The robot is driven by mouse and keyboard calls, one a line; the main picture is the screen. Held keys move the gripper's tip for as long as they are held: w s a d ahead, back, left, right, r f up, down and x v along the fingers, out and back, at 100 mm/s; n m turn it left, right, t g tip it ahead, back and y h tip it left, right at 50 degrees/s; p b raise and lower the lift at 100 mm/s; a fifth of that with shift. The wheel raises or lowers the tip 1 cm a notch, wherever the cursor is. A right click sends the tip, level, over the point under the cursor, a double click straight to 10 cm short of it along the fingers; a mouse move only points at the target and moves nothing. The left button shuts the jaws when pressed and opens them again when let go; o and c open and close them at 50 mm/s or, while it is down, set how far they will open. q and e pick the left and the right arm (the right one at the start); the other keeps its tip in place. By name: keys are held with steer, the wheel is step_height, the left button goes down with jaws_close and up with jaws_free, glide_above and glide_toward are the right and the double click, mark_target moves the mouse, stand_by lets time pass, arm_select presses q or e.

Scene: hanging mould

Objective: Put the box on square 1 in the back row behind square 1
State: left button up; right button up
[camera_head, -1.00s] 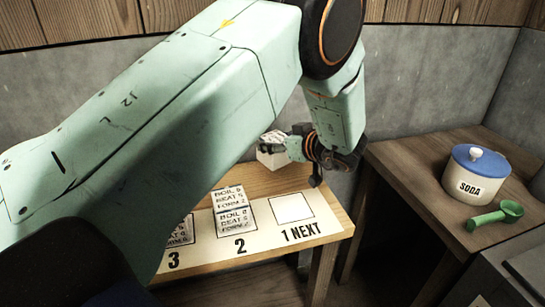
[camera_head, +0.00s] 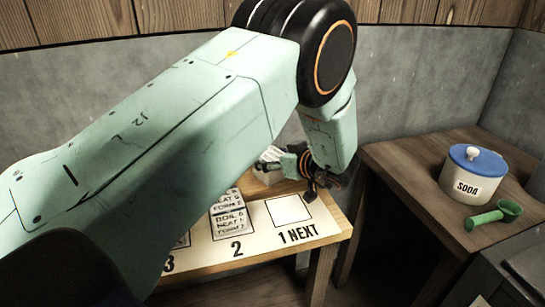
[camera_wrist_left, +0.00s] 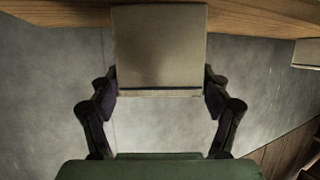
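The long bench (camera_head: 333,236) carries a white strip with numbered squares. Square 1 (camera_head: 288,211), marked "1 NEXT", is empty. The box (camera_head: 268,172) is at the bench's far side, behind the squares and partly hidden by my left arm and gripper. In the left wrist view the pale box (camera_wrist_left: 160,48) sits between the two fingers, which touch its sides near the lower end. My left gripper (camera_wrist_left: 160,88) is shut on it. The box looks low over the bench; I cannot tell whether it touches. My right gripper is not in view.
A lettered box (camera_head: 230,223) stands on square 2; square 3 is mostly hidden by my arm. A side table (camera_head: 400,190) at the right holds a SODA jar (camera_head: 473,180) and a green scoop (camera_head: 497,214). A grey wall (camera_head: 420,80) is close behind the bench.

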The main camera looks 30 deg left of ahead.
arm_select(q)
steer(key=shift+o, duration=0.6)
steer(key=shift+r, duration=0.15)
steer(key=shift+d+r, duration=0.15)
steer(key=shift+r, duration=0.05)
steer(key=shift+s+d+r+p, duration=0.15)
steer(key=shift+d+p, duration=0.15)
steer(key=shift+p, duration=0.25)
steer(key=p+v, duration=1.1)
steer(key=p, duration=0.3)
